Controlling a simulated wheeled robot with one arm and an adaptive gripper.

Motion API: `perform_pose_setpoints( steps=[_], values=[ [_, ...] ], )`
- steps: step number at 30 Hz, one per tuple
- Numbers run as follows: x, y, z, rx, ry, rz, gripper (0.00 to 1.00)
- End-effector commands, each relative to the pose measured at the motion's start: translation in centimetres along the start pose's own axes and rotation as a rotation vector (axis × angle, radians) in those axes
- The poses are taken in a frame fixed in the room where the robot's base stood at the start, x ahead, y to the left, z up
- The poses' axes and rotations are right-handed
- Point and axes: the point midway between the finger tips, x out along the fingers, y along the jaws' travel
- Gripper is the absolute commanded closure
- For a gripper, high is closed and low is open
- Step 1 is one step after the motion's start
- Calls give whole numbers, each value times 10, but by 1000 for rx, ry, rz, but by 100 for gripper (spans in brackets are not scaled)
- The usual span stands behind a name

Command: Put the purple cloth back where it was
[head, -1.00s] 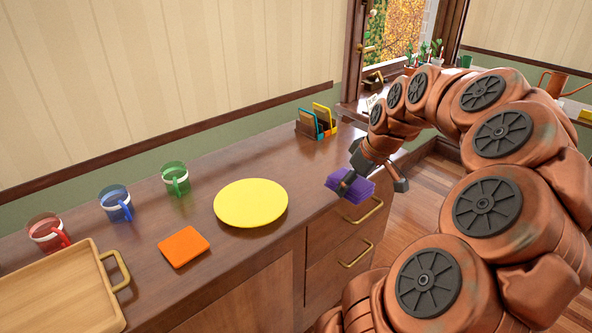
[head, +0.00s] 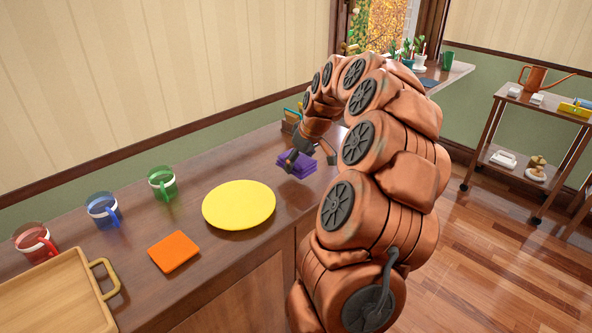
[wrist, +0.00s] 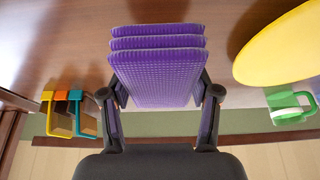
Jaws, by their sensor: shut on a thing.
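The purple cloth (head: 297,166) is a folded, layered stack. My gripper (head: 309,155) is shut on it, over the right part of the wooden counter (head: 230,158). In the wrist view the cloth (wrist: 157,65) sits between the two fingers of my gripper (wrist: 160,105). Whether the cloth touches the counter or hangs just above it, I cannot tell. A yellow plate (head: 239,205) lies to the left of the cloth, and an orange folded cloth (head: 174,252) lies further left.
Green (head: 162,183), blue (head: 103,210) and red (head: 35,241) mugs stand along the wall side. A wooden tray (head: 57,292) is at the left end. A small holder (wrist: 68,112) stands near the gripper. A cart (head: 518,140) stands at the right.

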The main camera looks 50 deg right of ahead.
Motion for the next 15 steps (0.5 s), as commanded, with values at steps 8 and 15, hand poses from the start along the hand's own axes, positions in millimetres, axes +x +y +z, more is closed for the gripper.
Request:
perform_pose_setpoints(
  steps=[8, 15],
  values=[
    [11, 0, -5, 0, -1, -1, 71],
    [34, -1, 6, -1, -3, -3, 71]
  ],
)
